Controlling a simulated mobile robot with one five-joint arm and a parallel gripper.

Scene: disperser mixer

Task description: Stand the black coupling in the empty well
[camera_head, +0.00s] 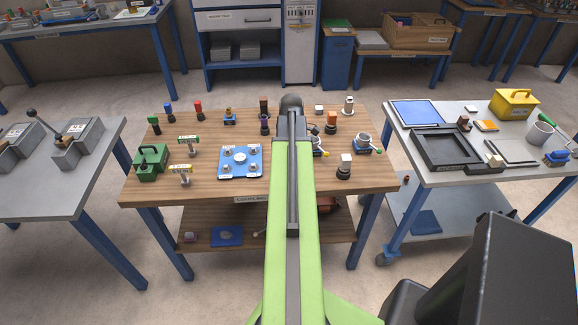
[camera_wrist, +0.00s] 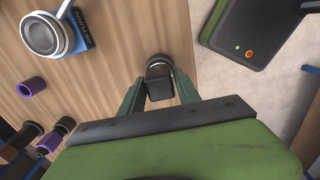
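My gripper (camera_wrist: 160,90) is over the wooden bench, with its two green fingers on either side of a dark piece. This piece, which I take for the black coupling (camera_wrist: 160,88), has a black square end, a brown side and a dark round far end. The fingers appear to press on it. Whether its far end touches the bench is unclear. In the head view my arm hides the gripper and the piece. A blue plate (camera_head: 252,176) with several metal fittings lies left of my arm. I cannot tell which opening is the empty well.
A metal cup on a blue base (camera_wrist: 58,35) stands up and left of my gripper in the wrist view. A purple sleeve (camera_wrist: 31,87) and dark purple-ringed pieces (camera_wrist: 50,141) are at left. A dark round piece with a white block (camera_head: 345,166) stands right of my arm.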

